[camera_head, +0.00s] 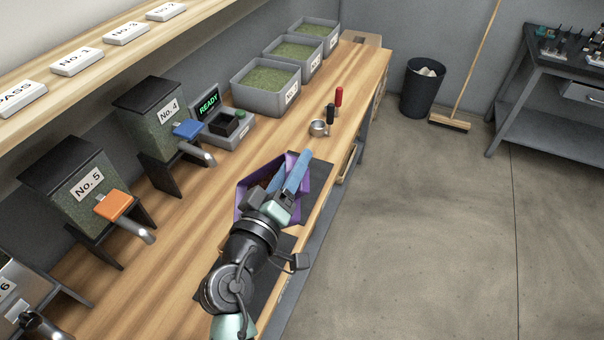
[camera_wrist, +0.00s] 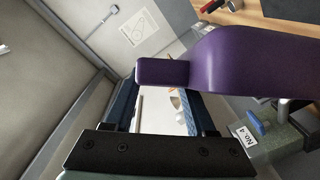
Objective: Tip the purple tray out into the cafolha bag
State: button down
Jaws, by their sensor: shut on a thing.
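The purple tray (camera_head: 243,199) is over the front part of the wooden bench, around the end of my arm. My gripper (camera_head: 298,172) is shut on the tray's handle and partly covers the tray. In the wrist view the purple handle (camera_wrist: 165,72) crosses between the two dark blue fingers (camera_wrist: 158,100), and the tray (camera_wrist: 245,62) extends to the right. Reddish-brown shapes show inside the tray in the head view, but I cannot tell what they are. A pale surface with small marks shows between the fingers; I cannot tell whether it is the cafolha bag.
Hoppers No. 4 (camera_head: 152,120) and No. 5 (camera_head: 80,185) stand along the wall. A screen reading READY (camera_head: 208,104) stands behind a grey device. A small metal cup (camera_head: 319,128) and grey bins (camera_head: 268,88) are farther along the bench.

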jog(key=s+a+n+t+y+b, duration=0.2)
jog(key=a+n+b, duration=0.5)
jog(key=a, duration=0.4)
jog(key=s+a+n+t+y+b, duration=0.2)
jog(key=s+a+n+t+b, duration=0.3)
jog(key=a+n+b, duration=0.2)
jog(key=shift+a+n+y+b, duration=0.4)
jog(key=shift+a+b, duration=0.95)
jog(key=shift+a, duration=0.85)
dwell(1.0)
notch_tip(320, 180, up, 3)
jog(key=shift+p, duration=1)
jog(key=shift+s+a, duration=0.1)
